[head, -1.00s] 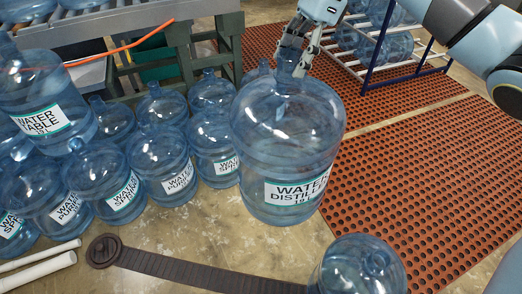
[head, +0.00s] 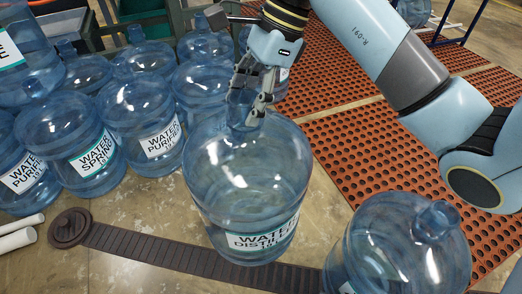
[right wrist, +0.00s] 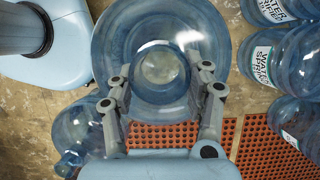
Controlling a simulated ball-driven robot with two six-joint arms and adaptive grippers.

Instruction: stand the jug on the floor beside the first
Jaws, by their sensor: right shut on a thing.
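The jug labelled "WATER DISTILLED" (head: 245,180) is clear blue and upright in the middle of the head view. My right gripper (head: 250,108) is shut on its neck from above. In the right wrist view the fingers (right wrist: 165,95) lie on both sides of the neck, with the jug's round shoulder (right wrist: 115,45) around them. Another blue jug (head: 395,245), the nearest one, stands at the lower right, a little apart from the held jug; it also shows in the right wrist view (right wrist: 75,135). Whether the held jug's base touches the floor I cannot tell. My left gripper is not in view.
Several labelled jugs (head: 140,115) crowd the left side. A dark ribbed strip (head: 150,250) crosses the floor (head: 150,215) in front. Orange perforated mats (head: 350,150) cover the right. White pipes (head: 18,238) lie at the lower left.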

